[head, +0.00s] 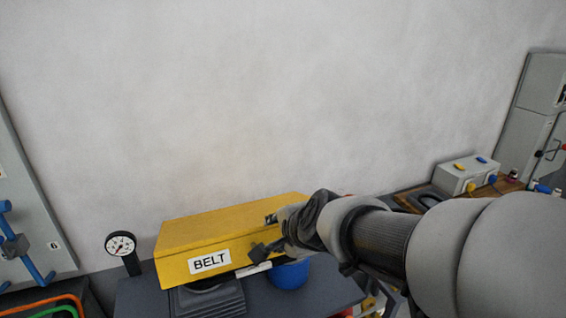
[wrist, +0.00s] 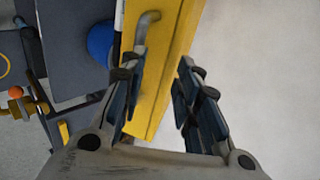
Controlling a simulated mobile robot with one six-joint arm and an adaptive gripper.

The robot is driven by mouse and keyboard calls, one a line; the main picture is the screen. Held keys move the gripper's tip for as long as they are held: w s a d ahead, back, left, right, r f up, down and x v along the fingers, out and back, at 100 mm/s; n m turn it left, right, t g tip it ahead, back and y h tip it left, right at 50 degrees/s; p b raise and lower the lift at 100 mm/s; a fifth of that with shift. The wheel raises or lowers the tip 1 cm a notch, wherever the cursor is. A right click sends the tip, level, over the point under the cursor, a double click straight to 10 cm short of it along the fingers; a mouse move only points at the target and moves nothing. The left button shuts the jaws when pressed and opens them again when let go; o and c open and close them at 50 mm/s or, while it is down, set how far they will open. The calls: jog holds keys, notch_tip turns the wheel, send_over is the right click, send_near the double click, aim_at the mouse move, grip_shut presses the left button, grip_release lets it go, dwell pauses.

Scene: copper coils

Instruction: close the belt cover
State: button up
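The yellow belt cover (head: 230,228), with a white BELT label (head: 210,262) on its front face, is at lower centre in the head view. Its front edge stands above the dark bench, over a grey ribbed block (head: 210,298) and a blue round part (head: 289,274). My gripper (head: 264,234) is at the cover's right front. In the wrist view the cover (wrist: 172,45) runs behind my open fingers (wrist: 164,62). A bent grey handle (wrist: 148,20) on the cover ends at the left finger; I cannot tell whether they touch. Nothing is clearly held between the fingers.
A round dial gauge (head: 121,245) stands just left of the cover. A panel with blue handles (head: 30,262) is at far left. A grey button box (head: 468,174) and a cabinet (head: 540,110) are at right. The wall behind is bare.

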jog(key=v, duration=1.2)
jog(key=shift+a, duration=0.15)
jog(key=shift+c, duration=0.5)
